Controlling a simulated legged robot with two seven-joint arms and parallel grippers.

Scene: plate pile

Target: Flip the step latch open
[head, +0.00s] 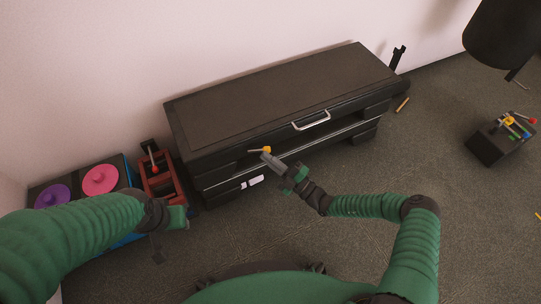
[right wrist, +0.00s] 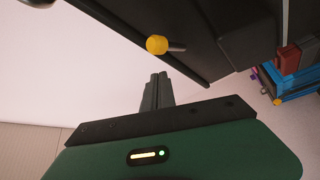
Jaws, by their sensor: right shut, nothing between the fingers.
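The black step unit (head: 280,95) stands against the wall. A small lever with a yellow knob (head: 266,149), which looks like the latch, sticks out of its front. In the right wrist view the knob (right wrist: 157,45) is just beyond the fingertips, on a short dark stem. My right gripper (head: 266,157) is shut and empty, its fingertips close to the knob. A gap shows between them in the wrist view (right wrist: 156,78); contact cannot be confirmed. My left gripper (head: 186,216) is low at the left, away from the latch; its fingers are unclear.
A silver handle (head: 311,120) is on the unit's upper front edge. Left of it stand a red frame with a lever (head: 160,178) and a box with pink (head: 100,179) and purple discs. A dark block with coloured pegs (head: 497,143) is at right. The carpet at right is mostly free.

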